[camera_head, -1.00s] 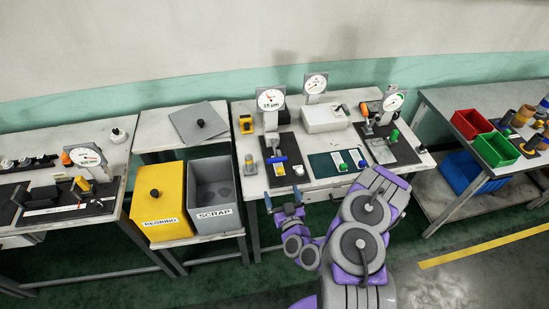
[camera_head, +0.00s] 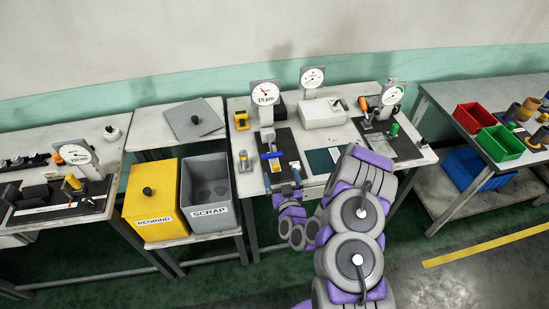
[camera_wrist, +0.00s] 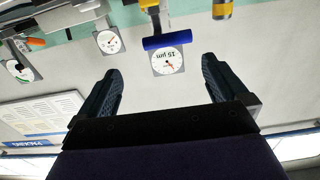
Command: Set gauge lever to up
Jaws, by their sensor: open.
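The middle bench holds a dial gauge (camera_head: 265,94) marked 15 µm on a grey post. A blue bar handle (camera_head: 272,155) sits low in front of it, over a dark base plate; I take it as the gauge lever, but its exact angle is unclear. In the wrist view, which is upside down, the blue bar (camera_wrist: 167,41) lies level by the gauge face (camera_wrist: 167,62). My gripper (camera_head: 287,190) is at the bench's front edge, short of the blue bar. Its fingers (camera_wrist: 160,68) are spread and empty, with the bar beyond them.
Two more dial gauges (camera_head: 312,77) (camera_head: 392,95) stand to the right, the nearer with a green knob (camera_head: 394,130). A yellow regrind bin (camera_head: 153,208) and grey scrap bin (camera_head: 207,190) stand left. A white box (camera_head: 322,112) is behind.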

